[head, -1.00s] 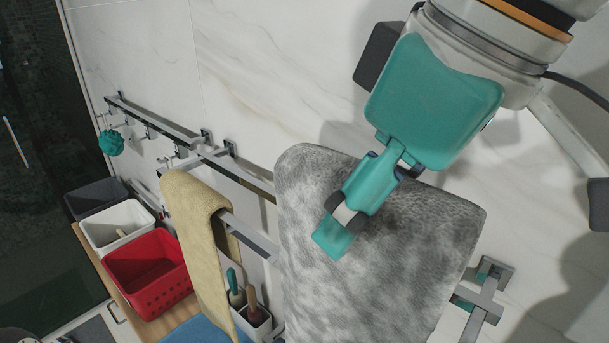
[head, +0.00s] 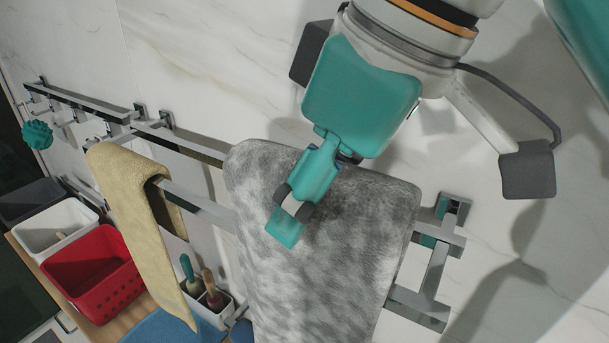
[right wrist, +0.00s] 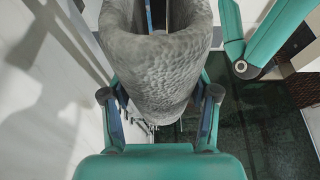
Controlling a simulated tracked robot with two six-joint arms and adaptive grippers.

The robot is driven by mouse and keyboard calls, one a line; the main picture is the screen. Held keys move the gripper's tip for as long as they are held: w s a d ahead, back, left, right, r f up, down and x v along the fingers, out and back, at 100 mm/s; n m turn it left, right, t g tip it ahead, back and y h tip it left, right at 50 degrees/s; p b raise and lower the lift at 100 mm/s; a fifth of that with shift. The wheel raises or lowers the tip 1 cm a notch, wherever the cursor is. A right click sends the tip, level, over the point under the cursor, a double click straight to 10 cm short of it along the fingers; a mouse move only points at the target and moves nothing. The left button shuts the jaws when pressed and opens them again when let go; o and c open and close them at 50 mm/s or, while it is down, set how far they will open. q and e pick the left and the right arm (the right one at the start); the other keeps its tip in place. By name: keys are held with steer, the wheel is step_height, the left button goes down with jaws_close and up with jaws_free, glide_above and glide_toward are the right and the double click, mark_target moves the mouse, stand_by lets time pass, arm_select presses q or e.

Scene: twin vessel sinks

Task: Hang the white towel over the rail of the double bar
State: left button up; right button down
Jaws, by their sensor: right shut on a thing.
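The towel (head: 340,240) is mottled grey-white and hangs folded in front of the double bar (head: 190,208) in the head view. My right gripper (head: 290,215) is shut on its upper part. The towel hides the bar's middle; the bar shows to its left and at the right-hand bracket (head: 438,260). In the right wrist view the towel's fold (right wrist: 160,75) lies between my fingers (right wrist: 160,105), and metal strips show between its two sides. I cannot tell whether the towel rests on the rail. My left gripper is not in view.
A yellow towel (head: 135,200) hangs over the bar to the left. A hook rail (head: 85,105) with a teal puff (head: 37,134) is farther left. Below are a red basket (head: 92,272), a white bin (head: 55,228) and a brush holder (head: 208,302). The marble wall is close behind.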

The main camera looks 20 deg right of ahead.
steer(key=shift+f+b, duration=2.95)
steer(key=shift+f, duration=0.9)
steer(key=shift+c, duration=1.1)
jaws_free()
